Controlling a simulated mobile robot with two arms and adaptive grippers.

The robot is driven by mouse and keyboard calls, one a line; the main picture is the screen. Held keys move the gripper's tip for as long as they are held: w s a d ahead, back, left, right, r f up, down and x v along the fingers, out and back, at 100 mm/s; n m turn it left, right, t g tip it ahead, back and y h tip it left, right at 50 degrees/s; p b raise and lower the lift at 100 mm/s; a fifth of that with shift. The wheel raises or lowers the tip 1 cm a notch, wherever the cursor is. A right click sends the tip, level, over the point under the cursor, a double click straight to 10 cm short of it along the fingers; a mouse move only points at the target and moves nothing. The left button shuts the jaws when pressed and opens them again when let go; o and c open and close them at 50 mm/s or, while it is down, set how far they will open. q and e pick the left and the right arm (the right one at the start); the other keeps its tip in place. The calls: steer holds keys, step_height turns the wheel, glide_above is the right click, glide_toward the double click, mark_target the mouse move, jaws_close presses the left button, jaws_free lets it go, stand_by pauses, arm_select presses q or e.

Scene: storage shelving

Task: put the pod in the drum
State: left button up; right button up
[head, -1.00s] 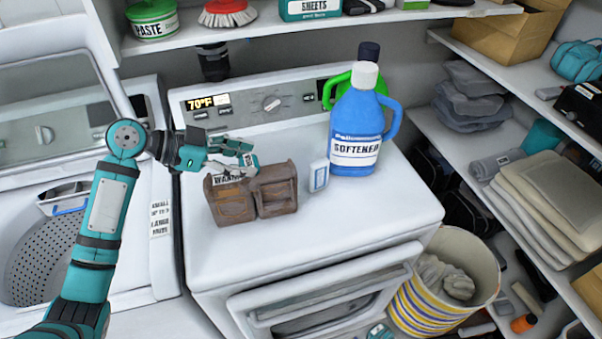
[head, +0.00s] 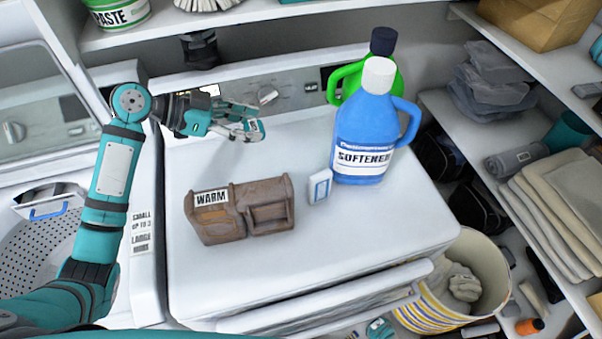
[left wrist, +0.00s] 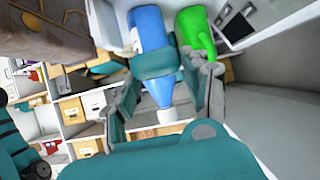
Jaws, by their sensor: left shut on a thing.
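My left gripper (head: 250,128) is raised above the back of the white machine's top, behind the brown box. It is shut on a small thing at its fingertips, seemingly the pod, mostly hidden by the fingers. In the left wrist view the fingers (left wrist: 160,85) are in front of the softener bottle; the held thing is hard to make out there. A perforated drum (head: 28,250) shows in the open machine at far left, well away from the gripper. My right gripper is not in view.
A brown box marked WARM (head: 238,212), a small white and blue pack (head: 320,187), a blue softener bottle (head: 362,140) and a green bottle (head: 342,78) stand on the machine top (head: 330,245). A shelf (head: 300,18) hangs above. A striped basket (head: 470,285) stands right.

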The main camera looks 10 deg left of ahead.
arm_select(q)
steer(key=f+b, duration=0.2)
steer(key=f, duration=0.2)
steer(key=f+b, duration=0.2)
steer(key=f, duration=0.2)
steer(key=f+b, duration=0.2)
steer(key=f, duration=0.3)
steer(key=shift+s+b, duration=0.25)
steer(key=shift+b, duration=0.05)
steer(key=shift+f+b, duration=1)
steer(key=shift+f, duration=0.5)
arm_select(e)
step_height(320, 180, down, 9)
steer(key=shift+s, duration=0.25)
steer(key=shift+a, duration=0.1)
arm_select(q)
steer(key=shift+f, duration=0.15)
steer(key=o, duration=1)
steer(key=shift+c, duration=0.2)
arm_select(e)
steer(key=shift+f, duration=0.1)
